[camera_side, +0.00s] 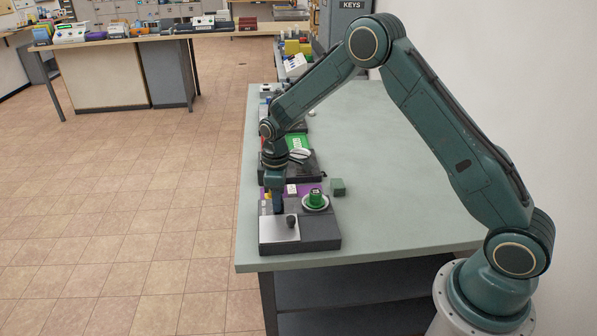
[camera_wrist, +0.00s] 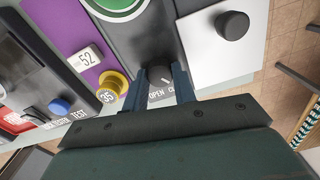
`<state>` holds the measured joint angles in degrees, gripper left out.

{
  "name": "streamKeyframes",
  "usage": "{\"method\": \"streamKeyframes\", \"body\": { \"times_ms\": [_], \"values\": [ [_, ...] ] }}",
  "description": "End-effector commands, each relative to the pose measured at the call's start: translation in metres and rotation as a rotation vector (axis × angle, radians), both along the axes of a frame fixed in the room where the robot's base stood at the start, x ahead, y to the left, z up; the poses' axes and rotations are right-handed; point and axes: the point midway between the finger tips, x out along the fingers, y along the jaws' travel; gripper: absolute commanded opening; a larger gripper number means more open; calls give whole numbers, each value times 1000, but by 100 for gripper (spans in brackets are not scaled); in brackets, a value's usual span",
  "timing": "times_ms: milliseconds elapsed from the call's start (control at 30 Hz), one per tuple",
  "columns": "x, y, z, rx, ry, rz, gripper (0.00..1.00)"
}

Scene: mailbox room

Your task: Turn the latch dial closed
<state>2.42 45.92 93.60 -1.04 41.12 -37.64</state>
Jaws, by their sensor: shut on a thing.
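The latch dial (camera_wrist: 159,74) is a small dark round knob with a white pointer line, set in a dark grey panel in the wrist view. Printed labels beside it read "OPEN" and the start of a word "CL", the rest hidden by my gripper. My gripper (camera_wrist: 161,87) has one finger on each side of the dial and is shut on it. The white line points towards the lower right, roughly at the "CL" label. In the side view my gripper (camera_side: 278,207) points down at the panel box (camera_side: 322,231), and the dial is hidden there.
A black knob (camera_wrist: 232,25) stands on a silver plate (camera_wrist: 205,55) to the dial's right. A yellow knob marked 35 (camera_wrist: 112,84) and a white 52 tag (camera_wrist: 84,60) are to its left. A green knob (camera_side: 315,198) and a green block (camera_side: 338,187) are nearby. The right tabletop (camera_side: 400,180) is clear.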

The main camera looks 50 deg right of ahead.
Motion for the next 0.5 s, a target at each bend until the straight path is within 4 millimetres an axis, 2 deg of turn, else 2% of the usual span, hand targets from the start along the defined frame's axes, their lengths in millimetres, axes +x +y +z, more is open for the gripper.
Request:
{"method": "streamKeyframes", "body": {
  "times_ms": [167,200,300,500],
  "values": [
    [1,0,2,1,-4,2,4],
    [1,0,2,1,-4,2,29],
    [1,0,1,1,-4,1,48],
    [1,0,1,0,-2,0,49]
  ]
}}
